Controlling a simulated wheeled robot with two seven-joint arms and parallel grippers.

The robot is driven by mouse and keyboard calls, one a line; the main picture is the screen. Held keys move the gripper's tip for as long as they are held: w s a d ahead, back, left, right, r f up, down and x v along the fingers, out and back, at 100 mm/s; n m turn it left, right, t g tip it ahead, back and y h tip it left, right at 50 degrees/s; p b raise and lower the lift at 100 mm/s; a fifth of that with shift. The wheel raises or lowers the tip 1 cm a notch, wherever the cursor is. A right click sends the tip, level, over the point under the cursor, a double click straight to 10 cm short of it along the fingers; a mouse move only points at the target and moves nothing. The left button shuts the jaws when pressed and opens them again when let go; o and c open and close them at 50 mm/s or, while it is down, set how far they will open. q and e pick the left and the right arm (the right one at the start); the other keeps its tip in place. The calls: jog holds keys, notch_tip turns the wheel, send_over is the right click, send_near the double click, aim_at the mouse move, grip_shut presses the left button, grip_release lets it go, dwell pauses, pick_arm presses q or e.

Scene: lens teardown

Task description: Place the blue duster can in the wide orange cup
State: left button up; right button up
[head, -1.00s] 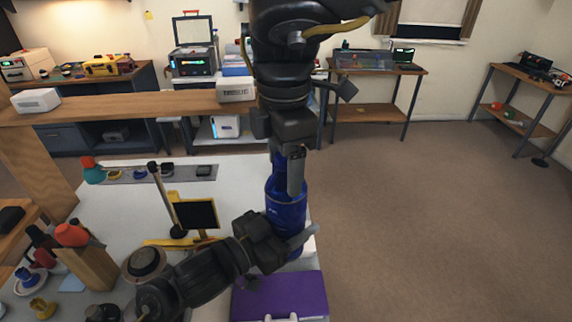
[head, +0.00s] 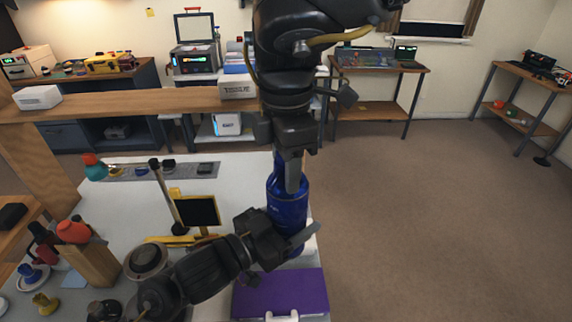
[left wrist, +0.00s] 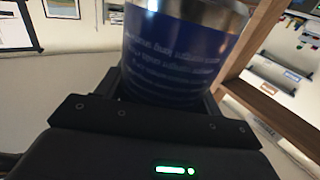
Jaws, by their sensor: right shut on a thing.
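The blue duster can (head: 288,207) is upright in the head view, at the right edge of the white table. My right gripper (head: 291,178) comes down from above and is shut on the can's upper part; its fingers partly hide the top. My left gripper (head: 285,250) reaches in from the lower left at the can's lower part, with one finger crossing in front of it. In the left wrist view the can (left wrist: 175,55), with a silver rim, stands between the left fingers. Whether they press on it is unclear. I cannot make out a wide orange cup.
A purple box (head: 280,297) lies just in front of the can. A small black screen (head: 198,211) on a yellow stand and a wooden block (head: 93,264) with a red-orange top stand to the left. Open floor (head: 430,220) lies to the right.

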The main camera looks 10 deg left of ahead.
pick_arm(q)
jog(key=o, duration=0.4)
jog(key=shift+f, duration=0.1)
